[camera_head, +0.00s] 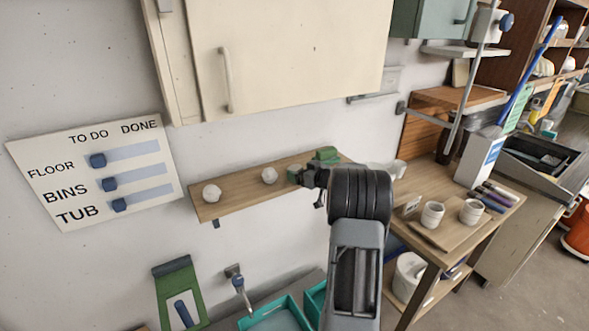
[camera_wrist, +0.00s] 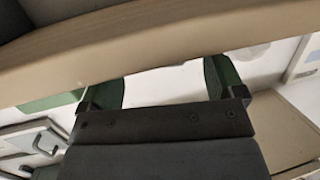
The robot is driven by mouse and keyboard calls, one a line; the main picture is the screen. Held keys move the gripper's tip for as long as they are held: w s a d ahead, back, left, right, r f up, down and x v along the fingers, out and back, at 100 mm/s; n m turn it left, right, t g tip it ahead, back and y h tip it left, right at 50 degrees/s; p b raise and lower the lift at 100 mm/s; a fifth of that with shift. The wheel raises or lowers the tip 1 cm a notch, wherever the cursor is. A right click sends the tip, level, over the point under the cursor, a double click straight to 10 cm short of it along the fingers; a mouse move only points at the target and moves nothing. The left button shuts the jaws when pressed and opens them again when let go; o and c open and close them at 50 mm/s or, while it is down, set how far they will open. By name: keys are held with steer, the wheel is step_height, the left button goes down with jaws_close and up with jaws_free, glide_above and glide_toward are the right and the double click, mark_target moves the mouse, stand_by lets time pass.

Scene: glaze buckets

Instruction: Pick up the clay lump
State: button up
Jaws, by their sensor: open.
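Two pale, rounded lumps sit on the wooden wall shelf (camera_head: 240,191) in the head view: a left lump (camera_head: 211,193) and a right lump (camera_head: 269,175). Either could be the clay lump; I cannot tell which. My gripper (camera_head: 311,168) is at the shelf's right part, to the right of both lumps and apart from them. In the wrist view my gripper (camera_wrist: 163,82) shows its two dark green fingers spread, with only a pale surface between them. The shelf's edge (camera_wrist: 150,48) crosses in front of the fingers there, and no lump can be made out.
A cream cabinet (camera_head: 290,60) hangs above the shelf. To the right, a wooden table (camera_head: 455,232) bears white cups (camera_head: 432,214) and several dark pens. Teal tubs (camera_head: 275,316) stand below. A TO DO board (camera_head: 95,170) is on the wall at left.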

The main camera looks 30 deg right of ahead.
steer(key=shift+x, duration=1.15)
steer(key=c, duration=1)
steer(key=shift+c, duration=0.2)
